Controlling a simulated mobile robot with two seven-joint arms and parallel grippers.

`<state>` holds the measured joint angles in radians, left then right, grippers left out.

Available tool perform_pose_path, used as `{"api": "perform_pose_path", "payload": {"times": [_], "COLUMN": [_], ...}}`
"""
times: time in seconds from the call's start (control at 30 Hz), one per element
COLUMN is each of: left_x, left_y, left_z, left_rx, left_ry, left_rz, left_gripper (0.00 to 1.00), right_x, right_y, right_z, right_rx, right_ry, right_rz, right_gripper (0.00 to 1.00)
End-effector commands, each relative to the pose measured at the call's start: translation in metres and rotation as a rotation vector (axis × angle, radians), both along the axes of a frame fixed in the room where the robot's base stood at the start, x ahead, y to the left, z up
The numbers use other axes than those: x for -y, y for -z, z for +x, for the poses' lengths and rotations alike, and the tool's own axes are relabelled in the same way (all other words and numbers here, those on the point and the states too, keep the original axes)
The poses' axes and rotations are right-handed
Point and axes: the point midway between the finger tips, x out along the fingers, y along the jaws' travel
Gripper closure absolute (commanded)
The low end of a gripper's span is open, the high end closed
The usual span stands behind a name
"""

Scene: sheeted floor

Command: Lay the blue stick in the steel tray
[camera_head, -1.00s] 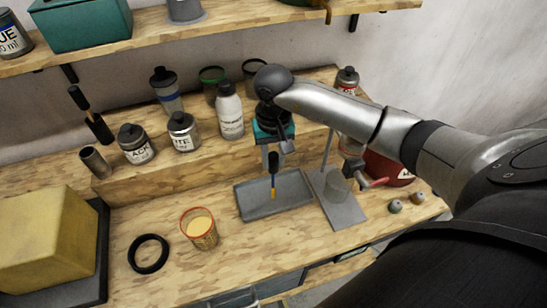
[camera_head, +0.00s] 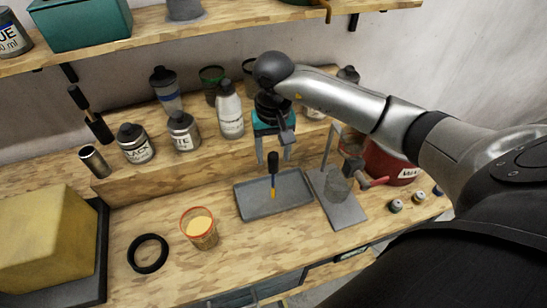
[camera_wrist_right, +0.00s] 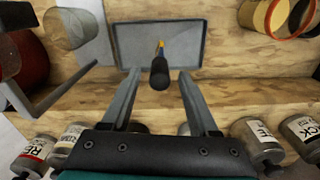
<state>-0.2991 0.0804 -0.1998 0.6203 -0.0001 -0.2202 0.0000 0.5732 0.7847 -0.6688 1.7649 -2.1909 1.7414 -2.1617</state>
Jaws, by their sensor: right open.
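The steel tray (camera_head: 245,208) is a shallow grey rectangle on the bench, and it also shows in the right wrist view (camera_wrist_right: 128,40). A stick with a black handle (camera_head: 273,159) and an orange tip is steeply tilted over the tray. My right gripper (camera_head: 274,158) is open, with a finger on each side of the handle and gaps visible on both sides in the wrist view (camera_wrist_right: 157,76). My left gripper is out of view.
A stand with a grey base (camera_head: 343,212) and a red can (camera_head: 392,163) are to the right. Bottles line the step behind. Bare bench lies in front of the tray.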

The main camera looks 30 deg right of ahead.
Motion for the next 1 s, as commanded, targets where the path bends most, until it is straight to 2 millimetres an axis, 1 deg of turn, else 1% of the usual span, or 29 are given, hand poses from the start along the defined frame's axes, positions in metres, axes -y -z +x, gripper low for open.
{"api": "perform_pose_path", "payload": {"times": [0.03, 0.2, 0.3, 0.43, 0.53, 0.63, 1.0], "left_x": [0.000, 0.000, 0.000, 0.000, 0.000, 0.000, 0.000], "left_y": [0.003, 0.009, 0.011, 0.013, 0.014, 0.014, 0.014], "left_z": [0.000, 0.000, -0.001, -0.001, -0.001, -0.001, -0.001], "left_rx": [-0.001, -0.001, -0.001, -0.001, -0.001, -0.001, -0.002], "left_ry": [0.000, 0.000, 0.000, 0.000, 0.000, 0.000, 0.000], "left_rz": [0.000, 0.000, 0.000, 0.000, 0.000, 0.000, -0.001], "left_gripper": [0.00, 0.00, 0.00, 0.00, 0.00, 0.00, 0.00], "right_x": [0.001, 0.001, 0.000, 0.000, 0.000, 0.000, 0.000], "right_y": [-0.011, -0.049, -0.067, -0.085, -0.094, -0.098, -0.099], "right_z": [0.001, 0.001, 0.001, 0.001, 0.000, 0.000, 0.000], "right_rx": [0.007, 0.005, 0.004, 0.003, 0.001, 0.000, -0.001], "right_ry": [-0.002, -0.001, 0.000, -0.001, 0.001, 0.001, 0.000], "right_rz": [-0.003, -0.003, -0.001, 0.000, 0.000, -0.001, -0.001], "right_gripper": [0.39, 0.39, 0.39, 0.39, 0.39, 0.39, 0.39]}}
